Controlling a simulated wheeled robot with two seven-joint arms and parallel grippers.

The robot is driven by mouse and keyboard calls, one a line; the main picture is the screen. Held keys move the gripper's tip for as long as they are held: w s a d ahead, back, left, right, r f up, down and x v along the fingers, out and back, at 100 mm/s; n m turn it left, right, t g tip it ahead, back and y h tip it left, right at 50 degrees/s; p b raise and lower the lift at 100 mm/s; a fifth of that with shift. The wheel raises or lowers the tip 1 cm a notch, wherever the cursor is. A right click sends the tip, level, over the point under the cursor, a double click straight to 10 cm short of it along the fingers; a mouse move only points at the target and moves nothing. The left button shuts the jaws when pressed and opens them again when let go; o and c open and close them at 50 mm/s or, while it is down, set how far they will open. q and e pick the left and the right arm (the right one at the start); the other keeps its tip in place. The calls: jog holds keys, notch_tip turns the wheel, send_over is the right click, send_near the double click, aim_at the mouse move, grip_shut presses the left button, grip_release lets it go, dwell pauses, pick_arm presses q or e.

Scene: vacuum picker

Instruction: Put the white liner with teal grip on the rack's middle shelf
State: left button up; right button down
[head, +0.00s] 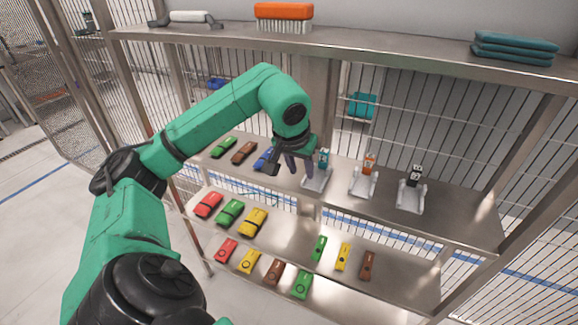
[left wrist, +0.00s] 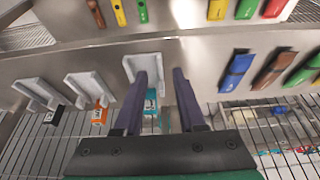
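The white liner (head: 317,181) with a teal grip (head: 323,157) stands on the rack's middle shelf (head: 440,213), leftmost of three similar liners. It also shows in the left wrist view (left wrist: 146,66), partly hidden behind one finger. My left gripper (head: 298,165) is just left of this liner, over the middle shelf. I cannot tell whether a finger touches the liner. My right gripper is not in view.
Liners with an orange grip (head: 369,163) and a black grip (head: 415,176) stand to the right. Several colored car-like items lie at the middle shelf's left and on the lower shelf (head: 400,290). A brush (head: 284,12) and teal cloths (head: 514,48) lie on the top shelf.

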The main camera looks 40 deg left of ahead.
pick_arm(q)
jog(key=s+d+b, duration=0.2)
jog(key=s+b, duration=0.3)
jog(key=s, duration=0.2)
jog(key=shift+s+d, duration=0.2)
jog(key=shift+d, duration=0.1)
